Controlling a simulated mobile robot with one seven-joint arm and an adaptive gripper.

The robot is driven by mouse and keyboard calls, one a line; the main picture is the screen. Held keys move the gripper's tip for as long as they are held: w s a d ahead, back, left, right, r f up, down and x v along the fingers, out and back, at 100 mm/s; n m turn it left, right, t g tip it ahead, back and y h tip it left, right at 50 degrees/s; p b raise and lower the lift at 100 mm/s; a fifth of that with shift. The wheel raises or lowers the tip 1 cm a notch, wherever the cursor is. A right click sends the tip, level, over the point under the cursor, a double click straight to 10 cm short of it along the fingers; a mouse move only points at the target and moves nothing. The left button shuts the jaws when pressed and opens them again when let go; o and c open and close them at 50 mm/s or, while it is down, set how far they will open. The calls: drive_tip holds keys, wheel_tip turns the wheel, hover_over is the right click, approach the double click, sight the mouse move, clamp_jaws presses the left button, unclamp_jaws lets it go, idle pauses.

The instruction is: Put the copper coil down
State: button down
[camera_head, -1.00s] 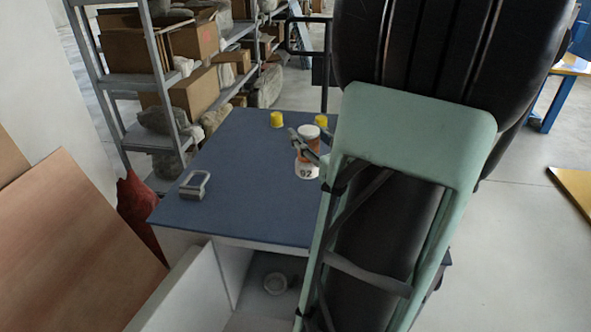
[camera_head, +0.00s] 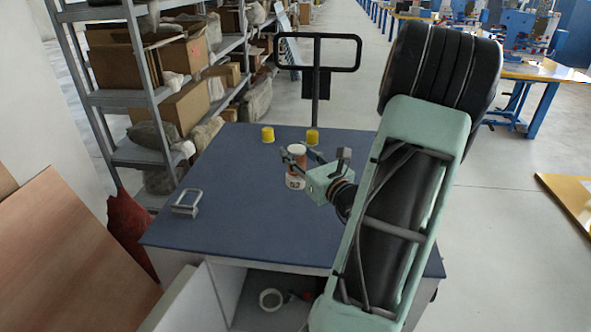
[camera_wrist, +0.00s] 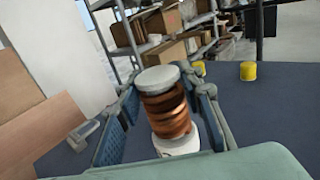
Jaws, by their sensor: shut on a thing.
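The copper coil (camera_head: 297,156) is a reddish-brown wound spool with a pale top, upright over the blue tabletop (camera_head: 245,210). It also shows in the wrist view (camera_wrist: 168,113), between the two fingers. My gripper (camera_head: 300,160) is shut on it from the right; the fingers flank the coil in the wrist view (camera_wrist: 168,105).
Two yellow cylinders (camera_head: 268,135) (camera_head: 312,136) stand at the table's back. A grey metal frame-like part (camera_head: 187,202) lies at the left. The table's front left is clear. Shelves with boxes (camera_head: 180,95) stand behind left; a wooden panel (camera_head: 75,260) leans at left.

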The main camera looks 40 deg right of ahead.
drive_tip(key=w+d+f, duration=0.3)
drive_tip(key=w+f, duration=0.1)
drive_tip(key=f, duration=0.5)
drive_tip(key=shift+d+b, duration=0.25)
drive_tip(key=shift+b, duration=0.05)
drive_tip(key=shift+f, duration=0.1)
drive_tip(key=c, duration=1.3)
unclamp_jaws()
drive_tip(key=shift+s+f, duration=0.1)
drive_tip(key=v, duration=1.2)
drive_tip(key=shift+r+b, duration=0.25)
drive_tip(key=shift+b, duration=0.15)
drive_tip(key=shift+a, duration=0.1)
